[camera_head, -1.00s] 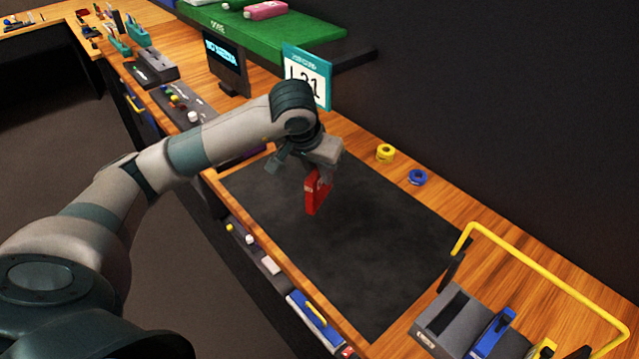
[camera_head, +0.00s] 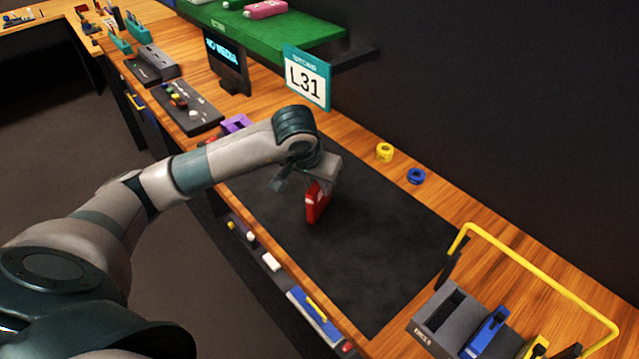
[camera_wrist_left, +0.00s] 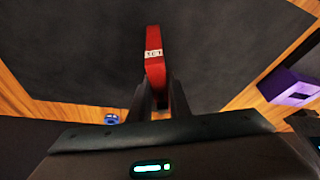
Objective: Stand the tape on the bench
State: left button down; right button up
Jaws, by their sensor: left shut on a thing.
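The red tape (camera_head: 316,204) is a flat box with a white label, held upright on edge over the dark mat (camera_head: 370,255) on the wooden bench. My left gripper (camera_head: 321,184) is shut on its upper part. In the left wrist view the tape (camera_wrist_left: 154,52) sticks out from between the two fingers (camera_wrist_left: 158,98), its narrow labelled edge facing the camera. The tape's lower edge is at or very close to the mat; I cannot tell if it touches. My right gripper is not in view.
Yellow (camera_head: 384,152) and blue (camera_head: 416,176) rolls stand behind the mat. A grey slotted holder (camera_head: 440,318) and a yellow rail (camera_head: 540,275) are at the right. The mat around the tape is clear.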

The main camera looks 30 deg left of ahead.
pick_arm(q)
jog(key=shift+f, duration=0.1)
jog(key=c, duration=1.7)
grip_release()
jog(key=shift+o, duration=0.2)
jog(key=shift+r, duration=0.2)
jog(key=shift+s+r, duration=0.1)
jog(key=shift+r, duration=0.15)
jog(key=b+v, duration=0.3)
jog(key=v, duration=0.8)
jog(key=shift+s+r, duration=0.1)
jog(key=shift+r, duration=0.1)
